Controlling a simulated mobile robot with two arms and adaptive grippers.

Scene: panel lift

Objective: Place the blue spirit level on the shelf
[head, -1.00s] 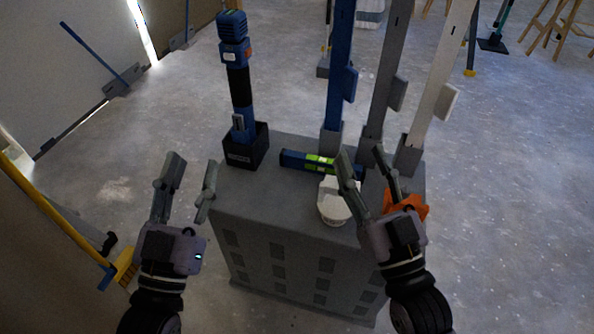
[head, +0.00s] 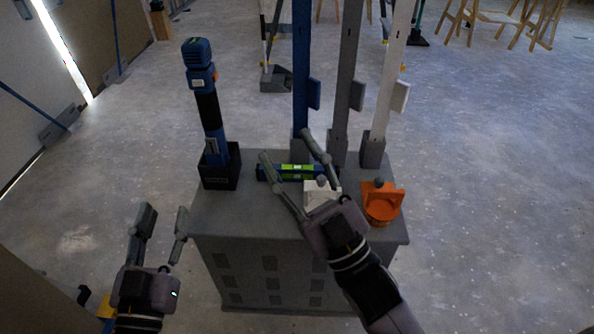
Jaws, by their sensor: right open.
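The blue spirit level (head: 267,173) with bright green vials lies flat on top of the grey cabinet (head: 235,222), which may be the shelf; I cannot tell. My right gripper (head: 285,146) is open. Its fingers reach over the level's middle in the picture, one on each side of the green part; whether they touch it I cannot tell. My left gripper (head: 163,222) is open and empty, off the left side of the cabinet.
A white object (head: 318,190) sits partly behind my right gripper. An orange object (head: 384,203) is at the right. A blue tool (head: 207,105) stands in a black holder (head: 220,177). Blue, grey and white uprights (head: 302,75) rise at the back.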

